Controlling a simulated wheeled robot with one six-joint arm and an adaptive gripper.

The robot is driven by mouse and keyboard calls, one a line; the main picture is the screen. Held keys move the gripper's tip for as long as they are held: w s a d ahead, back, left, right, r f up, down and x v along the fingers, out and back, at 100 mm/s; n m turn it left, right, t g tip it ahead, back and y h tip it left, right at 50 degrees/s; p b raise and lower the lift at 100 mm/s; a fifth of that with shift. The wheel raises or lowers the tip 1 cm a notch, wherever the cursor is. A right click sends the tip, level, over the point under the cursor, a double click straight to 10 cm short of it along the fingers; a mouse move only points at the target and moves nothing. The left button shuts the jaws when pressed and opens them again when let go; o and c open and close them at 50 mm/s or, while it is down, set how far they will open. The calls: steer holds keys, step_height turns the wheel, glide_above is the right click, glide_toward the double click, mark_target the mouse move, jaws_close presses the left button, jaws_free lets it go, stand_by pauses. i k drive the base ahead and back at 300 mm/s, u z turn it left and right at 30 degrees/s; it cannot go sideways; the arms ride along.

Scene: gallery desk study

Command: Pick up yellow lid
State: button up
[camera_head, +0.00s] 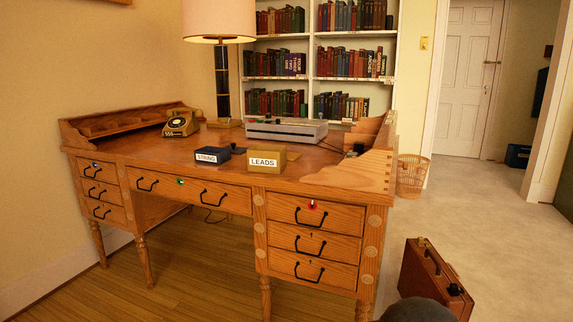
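A yellow box (266,159) with a white label reading LEADS stands near the front edge of the wooden desk (225,172). A small flat yellowish piece (293,156) lies against its right rear side and looks like its lid. The box hides part of this piece. Another flat yellowish-brown object (224,122) lies farther back; I cannot tell what it is. My gripper's fingers do not show. Only a dark rounded shape, perhaps part of my arm, shows at the bottom edge, away from the desk.
A dark blue box (206,155) labelled STRING stands left of the yellow box. A grey machine (286,130) and an old telephone (181,123) are farther back. A brown briefcase (436,280) and a wicker basket (411,175) stand on the floor at right.

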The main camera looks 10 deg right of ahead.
mark_target(290, 156)
steer(key=z, duration=0.05)
steer(key=k, duration=0.7)
steer(key=u, duration=0.95)
steer(key=i, duration=1.55)
steer(key=z, duration=1.05)
steer(key=i, duration=0.65)
steer(key=z, duration=0.75)
